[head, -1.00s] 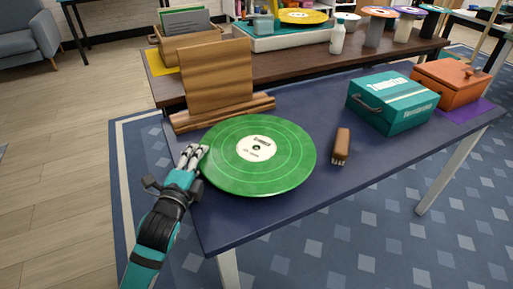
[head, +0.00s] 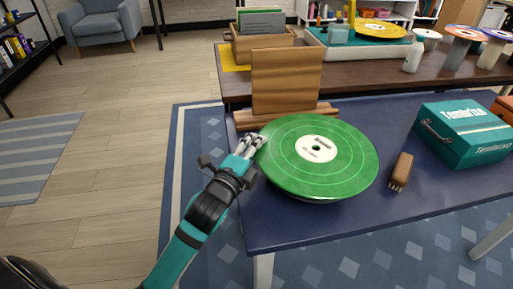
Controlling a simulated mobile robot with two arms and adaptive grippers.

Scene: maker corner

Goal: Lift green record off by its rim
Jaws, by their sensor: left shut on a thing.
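The green record (head: 345,166) with its cream label lies face up over the near left part of the dark blue table (head: 430,205). My left gripper (head: 254,146) is shut on the record's left rim, with its arm reaching in from the lower left. The record looks slightly tilted, and a narrow dark gap with a pale edge shows under its near rim. What is beneath it is mostly hidden. My right gripper is not in view.
A wooden stand (head: 286,82) stands just behind the record. A brown brush (head: 401,171) lies to its right, then a teal case (head: 470,137). A darker bench behind holds a record crate (head: 262,46), a turntable with a yellow record (head: 381,30) and a white bottle (head: 414,56).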

